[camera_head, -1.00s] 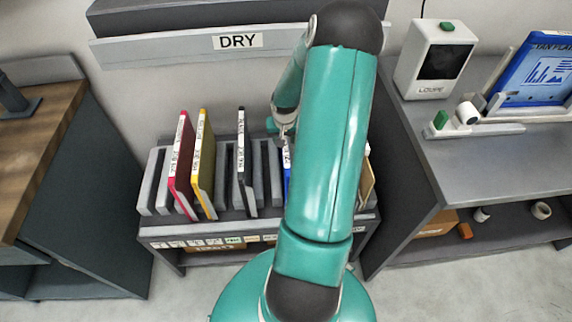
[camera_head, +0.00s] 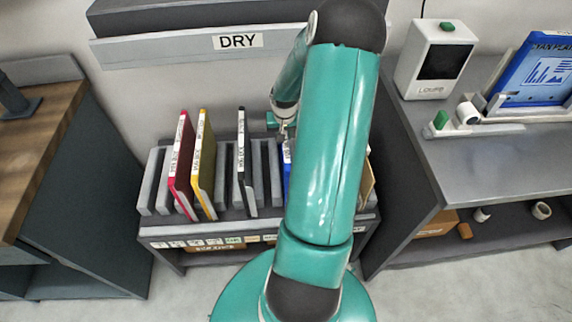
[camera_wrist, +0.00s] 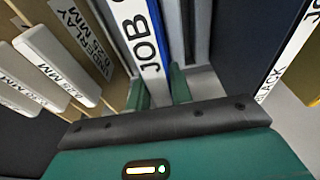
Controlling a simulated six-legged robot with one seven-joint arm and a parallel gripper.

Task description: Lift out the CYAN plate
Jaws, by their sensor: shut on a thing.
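A blue plate with a white spine label reading "JOB" (camera_wrist: 157,45) stands upright between the teal fingers of my gripper (camera_wrist: 160,93) in the wrist view. My gripper is shut on it. In the head view my gripper (camera_head: 280,122) is at the top of the rack (camera_head: 150,232), largely behind my arm. Only a narrow strip of the blue plate (camera_head: 287,180) shows there, and its lower part is hidden.
Magenta (camera_head: 182,165), yellow (camera_head: 204,175) and black (camera_head: 243,160) plates stand to the left in the rack. Tan plates (camera_head: 367,185) stand close on its right. A "DRY" shelf (camera_head: 190,45) hangs above. A white device (camera_head: 435,60) sits on the right bench (camera_head: 440,180).

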